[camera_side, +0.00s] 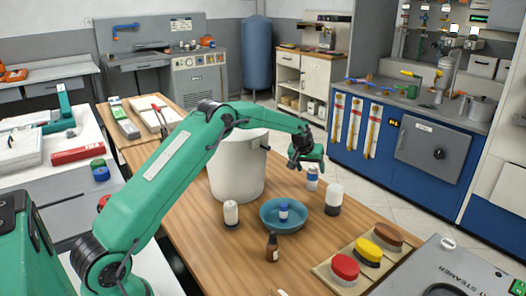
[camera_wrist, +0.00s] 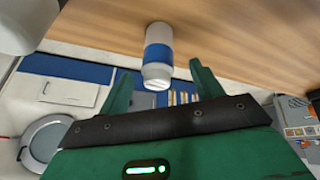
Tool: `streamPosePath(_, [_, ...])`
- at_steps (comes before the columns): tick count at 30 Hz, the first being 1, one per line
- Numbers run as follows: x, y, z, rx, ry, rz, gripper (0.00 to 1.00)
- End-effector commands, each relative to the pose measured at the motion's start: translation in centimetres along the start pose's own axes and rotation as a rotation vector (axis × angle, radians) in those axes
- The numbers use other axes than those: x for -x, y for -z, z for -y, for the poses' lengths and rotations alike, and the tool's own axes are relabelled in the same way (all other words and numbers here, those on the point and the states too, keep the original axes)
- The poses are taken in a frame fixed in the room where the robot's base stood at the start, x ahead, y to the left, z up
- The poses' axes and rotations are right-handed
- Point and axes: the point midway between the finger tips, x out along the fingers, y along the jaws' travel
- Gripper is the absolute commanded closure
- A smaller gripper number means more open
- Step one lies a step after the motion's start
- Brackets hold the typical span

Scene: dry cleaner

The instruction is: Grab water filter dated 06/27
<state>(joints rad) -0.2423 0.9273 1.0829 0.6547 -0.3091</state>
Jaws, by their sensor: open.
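A small white cylinder with a blue band (camera_side: 312,178) stands upright on the wooden table, right of the white bucket. It also shows in the wrist view (camera_wrist: 158,54), ahead of and between my finger tips. A similar small cylinder, blue and white (camera_side: 284,212), stands in the blue bowl (camera_side: 266,222). No date is readable on either, so I cannot tell which is the filter dated 06/27. My gripper (camera_side: 308,162) is open, close above the first cylinder in the side view. The fingers (camera_wrist: 162,78) are apart with nothing clamped between them.
The white bucket (camera_side: 235,175) stands close left of my gripper. A white cylinder with dark base (camera_side: 333,196), a white bottle (camera_side: 231,213) and a brown bottle (camera_side: 272,248) stand nearby. Red, yellow and brown round-topped items (camera_side: 368,252) sit at the front right.

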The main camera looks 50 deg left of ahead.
Motion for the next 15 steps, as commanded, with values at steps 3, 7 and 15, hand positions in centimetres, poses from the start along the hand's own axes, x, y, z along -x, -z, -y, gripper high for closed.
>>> streamPosePath(3, [-0.3,0.0,0.0,0.000,0.000,-0.001,0.34])
streamPosePath(7, [-0.3,0.0,0.0,0.000,0.000,-0.001,0.34])
streamPosePath(15, [-1.6,0.1,-0.1,0.000,0.000,0.000,0.34])
